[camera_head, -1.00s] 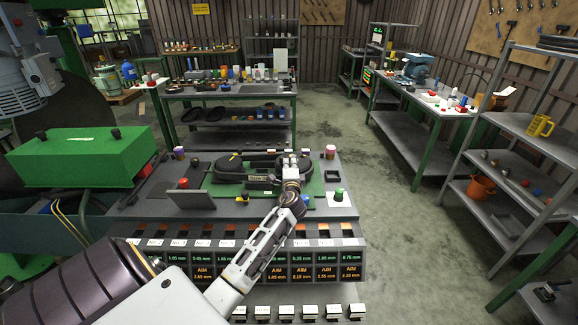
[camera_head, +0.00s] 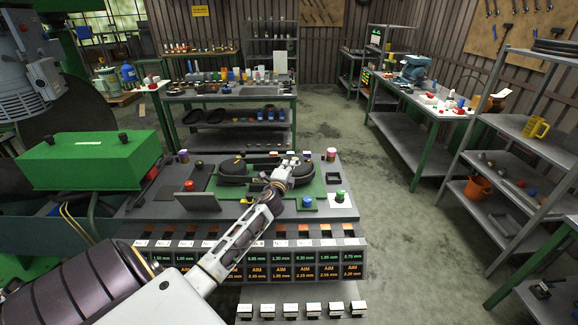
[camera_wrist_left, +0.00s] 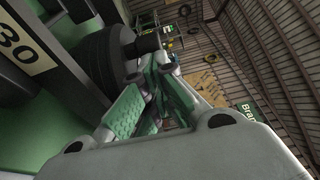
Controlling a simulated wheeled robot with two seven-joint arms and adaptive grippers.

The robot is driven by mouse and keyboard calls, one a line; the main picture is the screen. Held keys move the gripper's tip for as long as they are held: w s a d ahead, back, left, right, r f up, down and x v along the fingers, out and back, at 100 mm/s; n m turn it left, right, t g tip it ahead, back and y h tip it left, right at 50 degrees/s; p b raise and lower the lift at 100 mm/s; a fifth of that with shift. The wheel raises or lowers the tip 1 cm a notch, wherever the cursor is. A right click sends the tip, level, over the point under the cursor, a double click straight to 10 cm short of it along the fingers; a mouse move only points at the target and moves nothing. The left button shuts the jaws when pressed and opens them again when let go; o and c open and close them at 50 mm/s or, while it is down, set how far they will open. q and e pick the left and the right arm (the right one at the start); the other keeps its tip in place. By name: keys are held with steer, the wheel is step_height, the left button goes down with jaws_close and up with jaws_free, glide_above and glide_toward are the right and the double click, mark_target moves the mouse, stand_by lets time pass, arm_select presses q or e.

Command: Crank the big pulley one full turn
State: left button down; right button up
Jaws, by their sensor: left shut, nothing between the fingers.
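The black pulley and belt assembly (camera_head: 238,172) lies on a green plate on the dark bench. A small yellow mark shows on its top at left. My left gripper (camera_head: 288,165) is at the assembly's right end, with its fingers shut and nothing between them. In the left wrist view, the green finger pads (camera_wrist_left: 150,105) are near a black round pulley (camera_wrist_left: 103,55) with a dark peg (camera_wrist_left: 148,43) sticking out to the right. Whether the fingers touch the peg, I cannot tell. My wrist hides part of the plate. My right gripper is not in view.
A blue knob (camera_head: 307,202), a green knob (camera_head: 340,196) and a red knob (camera_head: 189,185) stand around the plate. A dark tilted panel (camera_head: 197,202) is at front left. Lit displays (camera_head: 300,263) run along the front. A green housing (camera_head: 85,160) stands at left.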

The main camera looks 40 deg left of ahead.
arm_select(q)
steer(key=shift+s+a, duration=0.15)
steer(key=shift+a, duration=0.3)
steer(key=shift+a, duration=0.9)
stand_by(0.9)
stand_by(0.4)
